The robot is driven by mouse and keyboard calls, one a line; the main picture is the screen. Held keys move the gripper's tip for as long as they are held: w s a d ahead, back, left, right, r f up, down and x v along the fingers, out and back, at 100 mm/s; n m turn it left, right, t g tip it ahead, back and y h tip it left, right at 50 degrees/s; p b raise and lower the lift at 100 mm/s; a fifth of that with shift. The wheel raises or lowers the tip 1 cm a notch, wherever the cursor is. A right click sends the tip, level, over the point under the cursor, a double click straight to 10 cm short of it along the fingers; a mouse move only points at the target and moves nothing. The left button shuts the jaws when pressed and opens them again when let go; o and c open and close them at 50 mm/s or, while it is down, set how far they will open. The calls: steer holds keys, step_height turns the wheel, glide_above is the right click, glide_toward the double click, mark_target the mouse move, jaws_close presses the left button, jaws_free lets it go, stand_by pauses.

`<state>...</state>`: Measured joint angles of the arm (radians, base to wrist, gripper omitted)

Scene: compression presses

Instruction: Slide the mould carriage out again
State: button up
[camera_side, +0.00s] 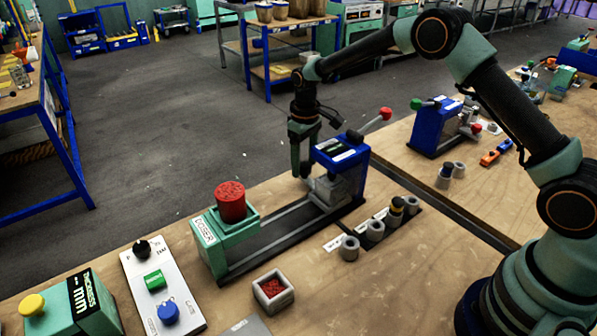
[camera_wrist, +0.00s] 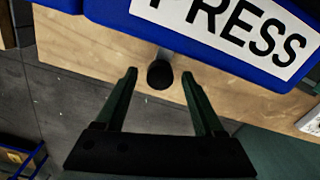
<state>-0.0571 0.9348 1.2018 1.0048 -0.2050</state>
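The blue press (camera_side: 341,152) stands at the far end of a dark rail track (camera_side: 270,237). The grey mould carriage (camera_side: 328,192) sits on the track under the press. In the wrist view the blue press with its PRESS label (camera_wrist: 235,28) fills the top. My gripper (camera_side: 302,172) points down beside the press, on its left. In the wrist view my gripper (camera_wrist: 159,74) is open, with a round dark knob (camera_wrist: 160,75) between its fingertips. Gaps show on both sides of the knob. Whether the knob belongs to the carriage is hard to tell.
The green doser (camera_side: 212,240) with a red cylinder (camera_side: 231,202) stands at the track's near end. A grey box of red granules (camera_side: 273,291) and several grey rings (camera_side: 375,230) lie to the right. A red-knobbed lever (camera_side: 385,114) sticks out from the press.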

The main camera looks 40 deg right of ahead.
jaws_close()
steer(key=shift+a, duration=0.1)
stand_by(1.2)
